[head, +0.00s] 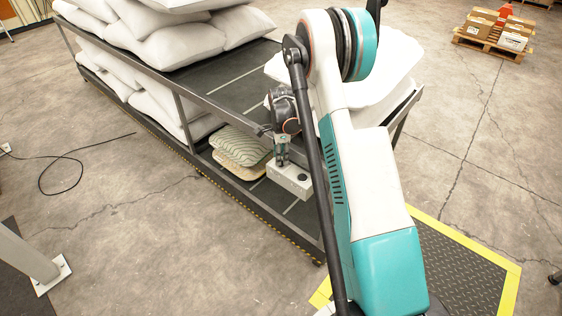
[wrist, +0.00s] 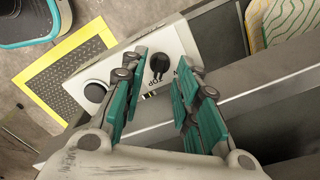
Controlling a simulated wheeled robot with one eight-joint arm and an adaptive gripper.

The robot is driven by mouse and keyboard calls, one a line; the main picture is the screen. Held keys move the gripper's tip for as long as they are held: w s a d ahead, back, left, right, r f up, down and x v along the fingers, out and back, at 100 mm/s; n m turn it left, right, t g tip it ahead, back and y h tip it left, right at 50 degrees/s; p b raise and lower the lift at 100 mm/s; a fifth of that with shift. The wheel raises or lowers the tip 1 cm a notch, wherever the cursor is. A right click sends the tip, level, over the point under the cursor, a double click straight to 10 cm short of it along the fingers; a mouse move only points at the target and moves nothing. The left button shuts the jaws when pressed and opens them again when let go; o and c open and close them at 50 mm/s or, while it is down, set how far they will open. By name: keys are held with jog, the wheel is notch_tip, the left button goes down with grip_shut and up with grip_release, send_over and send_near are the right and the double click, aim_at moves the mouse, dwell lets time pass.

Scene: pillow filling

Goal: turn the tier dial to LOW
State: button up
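The tier dial seems to be a black round knob (wrist: 158,66) with a pale pointer mark, on a white control box (wrist: 125,75). Lettering beside it reads partly as "TOP"; the rest is hidden by a finger. A second dark round part (wrist: 95,91) sits further left on the box. My gripper (wrist: 160,72) is open, its teal-padded fingers on either side of the knob in the wrist view. I cannot tell whether they touch it. In the head view my gripper (head: 282,158) points down just above the white box (head: 289,180); the knob is hidden there.
White pillows (head: 180,45) are stacked on the left. Patterned cushions (head: 240,152) lie on the lower shelf beside the box. A yellow-edged floor mat (head: 470,270) lies at right.

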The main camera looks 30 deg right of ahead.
jog(key=shift+f, duration=0.9)
grip_shut()
